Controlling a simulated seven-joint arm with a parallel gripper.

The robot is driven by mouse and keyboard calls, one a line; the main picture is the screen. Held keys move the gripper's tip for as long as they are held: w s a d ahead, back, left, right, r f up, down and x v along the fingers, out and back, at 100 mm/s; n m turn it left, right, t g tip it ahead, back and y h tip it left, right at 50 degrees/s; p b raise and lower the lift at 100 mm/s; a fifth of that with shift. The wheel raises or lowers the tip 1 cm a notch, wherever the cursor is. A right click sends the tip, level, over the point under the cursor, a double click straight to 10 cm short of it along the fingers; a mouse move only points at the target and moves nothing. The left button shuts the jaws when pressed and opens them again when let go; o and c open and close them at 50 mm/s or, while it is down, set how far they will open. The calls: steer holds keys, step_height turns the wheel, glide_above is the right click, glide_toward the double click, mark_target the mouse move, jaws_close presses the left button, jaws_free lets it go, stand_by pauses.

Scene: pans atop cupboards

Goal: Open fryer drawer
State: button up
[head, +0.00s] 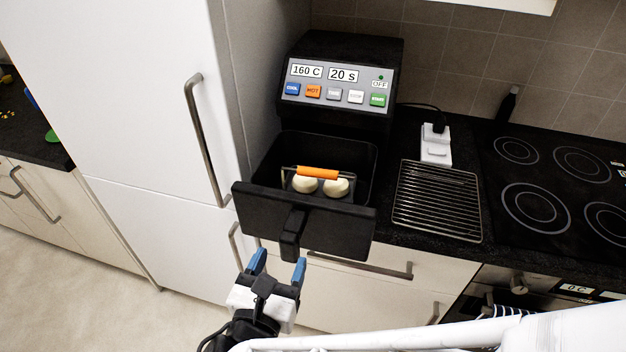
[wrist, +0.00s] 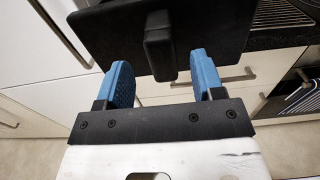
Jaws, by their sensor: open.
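The black fryer (head: 340,85) stands on the counter, with a display and several buttons on its front. Its drawer (head: 335,221) is pulled out toward me and shows an open top. Inside it is a wire basket with an orange handle (head: 317,173) and two pale round pieces (head: 306,184). The drawer's black handle (head: 293,235) sticks out from its front; it also shows in the wrist view (wrist: 158,48). My gripper (head: 279,265) is open and empty, just in front of and below the handle. In the wrist view its blue fingers (wrist: 160,72) are spread on either side of the handle's line, apart from it.
A wire rack (head: 437,200) and a white power strip (head: 435,145) lie on the counter right of the fryer. A black cooktop (head: 560,185) is further right. A tall white cupboard (head: 120,100) with a long handle stands at the left. Floor is clear at lower left.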

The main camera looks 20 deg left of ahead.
steer(key=shift+s, duration=0.4)
stand_by(0.5)
steer(key=shift+r+m, duration=0.9)
steer(key=shift+m, duration=0.2)
steer(key=w+d+r+m+g, duration=0.2)
steer(key=d+m+g, duration=0.3)
steer(key=d+m, duration=0.6)
steer(key=w+d+r+m+g, duration=0.2)
steer(key=d+m+g, duration=0.3)
steer(key=d+m, duration=0.6)
steer(key=w+d+r+m+g, duration=0.2)
steer(key=d+m+g, duration=0.3)
steer(key=d+m, duration=0.6)
steer(key=shift+w+r+m, duration=0.15)
steer(key=shift+r+m, duration=0.35)
steer(key=shift+r, duration=0.1)
